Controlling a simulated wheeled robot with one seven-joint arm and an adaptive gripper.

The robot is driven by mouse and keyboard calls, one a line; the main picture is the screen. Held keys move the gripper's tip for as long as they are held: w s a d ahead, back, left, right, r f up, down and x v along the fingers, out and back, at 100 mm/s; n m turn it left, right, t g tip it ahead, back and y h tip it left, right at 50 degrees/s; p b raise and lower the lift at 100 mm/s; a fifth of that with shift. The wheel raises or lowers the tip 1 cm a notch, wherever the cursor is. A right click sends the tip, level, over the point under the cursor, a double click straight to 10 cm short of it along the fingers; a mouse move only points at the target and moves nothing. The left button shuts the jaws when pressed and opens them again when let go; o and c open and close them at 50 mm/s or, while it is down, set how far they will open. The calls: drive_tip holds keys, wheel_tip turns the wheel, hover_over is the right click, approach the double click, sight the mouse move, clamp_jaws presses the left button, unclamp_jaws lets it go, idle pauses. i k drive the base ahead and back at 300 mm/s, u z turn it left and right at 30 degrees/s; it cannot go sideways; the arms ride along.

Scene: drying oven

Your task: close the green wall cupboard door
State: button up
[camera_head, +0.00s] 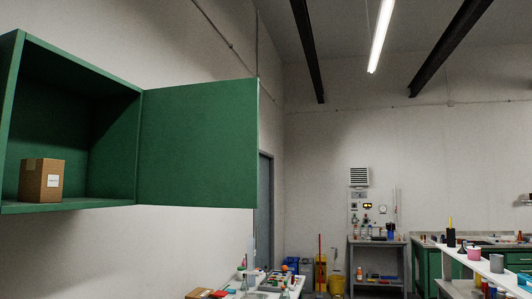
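The green wall cupboard (70,49) hangs on the left wall in the head view, with its left part cut off by the picture edge. Its green door (198,145) stands wide open, swung out to the right from the cupboard's right side. A brown cardboard box (36,181) with a white label sits inside on the cupboard floor at the left. My gripper does not show in this view.
A bench with small items (262,281) stands below the door. A grey shelf unit (376,243) and green bench cabinets (428,262) stand at the back right. The air around the open door looks clear.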

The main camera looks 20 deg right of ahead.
sight(198, 145)
drive_tip(key=z, duration=1.35)
drive_tip(key=i, duration=3.45)
drive_tip(key=u, duration=3.75)
